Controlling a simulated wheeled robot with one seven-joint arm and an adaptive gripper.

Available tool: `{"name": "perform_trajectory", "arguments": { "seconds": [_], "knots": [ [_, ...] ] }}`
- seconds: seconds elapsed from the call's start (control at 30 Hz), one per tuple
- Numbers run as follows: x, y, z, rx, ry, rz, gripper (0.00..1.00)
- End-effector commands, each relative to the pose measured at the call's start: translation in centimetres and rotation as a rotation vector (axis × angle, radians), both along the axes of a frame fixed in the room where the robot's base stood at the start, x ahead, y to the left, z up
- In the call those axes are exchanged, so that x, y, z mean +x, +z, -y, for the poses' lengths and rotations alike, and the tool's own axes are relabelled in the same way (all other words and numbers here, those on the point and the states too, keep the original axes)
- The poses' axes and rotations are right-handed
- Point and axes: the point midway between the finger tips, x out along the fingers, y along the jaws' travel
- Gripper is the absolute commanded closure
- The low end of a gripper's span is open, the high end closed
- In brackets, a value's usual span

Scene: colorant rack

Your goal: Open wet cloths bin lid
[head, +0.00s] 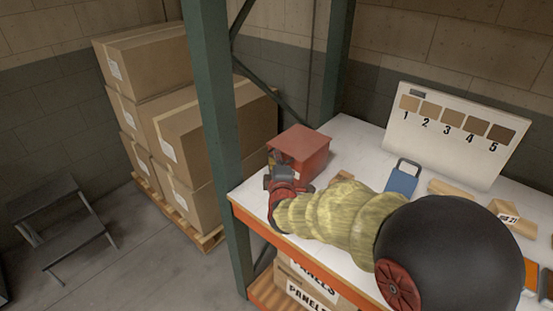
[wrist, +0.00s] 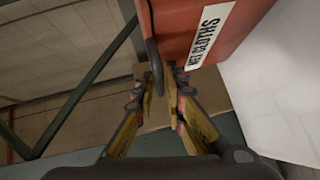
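The wet cloths bin (head: 303,145) is a red box with a flat red lid, standing on the white shelf top at its left end. Its lid looks shut. In the wrist view the red bin (wrist: 245,25) fills the upper right, with a white label (wrist: 211,32) lettered for wet cloths. A dark curved handle (wrist: 151,55) sticks out at the bin's edge. My gripper (wrist: 161,75) has its fingers apart, with the handle's end between or just in front of the tips; contact is unclear. In the head view my gripper (head: 277,165) is at the bin's left front side.
A green rack post (head: 213,120) stands left of the bin. A blue clipboard-like item (head: 402,180), wooden blocks (head: 452,189) and a numbered colour board (head: 450,130) are on the white shelf (head: 350,135) to the right. Stacked cartons (head: 190,130) stand behind the post.

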Motion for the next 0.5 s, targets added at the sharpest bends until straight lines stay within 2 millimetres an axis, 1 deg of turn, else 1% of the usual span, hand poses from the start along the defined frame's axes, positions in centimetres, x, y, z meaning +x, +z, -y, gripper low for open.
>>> {"name": "perform_trajectory", "arguments": {
  "seconds": [0.03, 0.17, 0.5],
  "knots": [
    [-0.01, 0.0, 0.0, 0.0, 0.0, 0.0, 0.93],
    [-0.01, -0.01, 0.0, 0.0, 0.0, 0.0, 1.0],
    [-0.01, -0.03, 0.01, 0.0, 0.0, 0.0, 1.0]
  ]
}}
